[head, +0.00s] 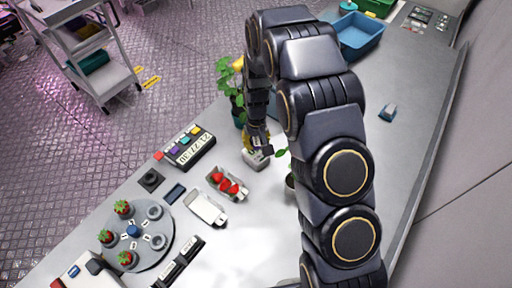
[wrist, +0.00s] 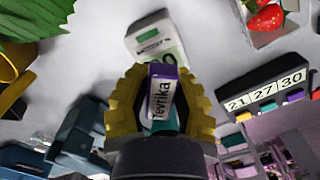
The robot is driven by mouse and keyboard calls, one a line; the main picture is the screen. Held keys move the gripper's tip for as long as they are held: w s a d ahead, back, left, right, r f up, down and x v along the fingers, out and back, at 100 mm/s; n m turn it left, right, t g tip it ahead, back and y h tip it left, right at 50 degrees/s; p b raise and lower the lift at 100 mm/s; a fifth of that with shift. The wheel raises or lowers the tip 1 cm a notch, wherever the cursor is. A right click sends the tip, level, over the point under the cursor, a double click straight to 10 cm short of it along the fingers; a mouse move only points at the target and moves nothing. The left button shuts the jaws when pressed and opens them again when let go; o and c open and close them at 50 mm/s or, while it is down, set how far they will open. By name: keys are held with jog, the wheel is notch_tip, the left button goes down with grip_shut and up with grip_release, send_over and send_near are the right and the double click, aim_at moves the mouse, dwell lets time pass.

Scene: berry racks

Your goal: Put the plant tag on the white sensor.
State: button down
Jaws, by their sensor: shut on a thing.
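The plant tag (wrist: 162,92) is a small white piece with a purple edge and the printed word "Tevrika". My gripper (wrist: 160,105) has yellow pads and is shut on the tag. The white sensor (wrist: 152,35) has a green patch and a small display, and lies on the table just beyond the tag in the wrist view. The tag overlaps the sensor's near end there; I cannot tell if they touch. In the head view my gripper (head: 259,146) is right above the sensor (head: 256,160), and the tag cannot be made out.
A leafy plant (head: 228,82) stands close behind my gripper. A strawberry punnet (head: 227,184), a white box (head: 206,208) and a number display (head: 188,148) are nearby to the left. A round rack (head: 150,258) holds several berry pots. A blue bin (head: 362,36) stands at the back. The right side of the table is mostly clear.

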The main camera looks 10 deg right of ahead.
jog(key=shift+f, duration=1.2)
jog(key=shift+f, duration=0.15)
jog(key=c, duration=1)
grip_release()
notch_tip(320, 180, up, 12)
jog(key=shift+d+r, duration=0.1)
jog(key=shift+r, duration=0.15)
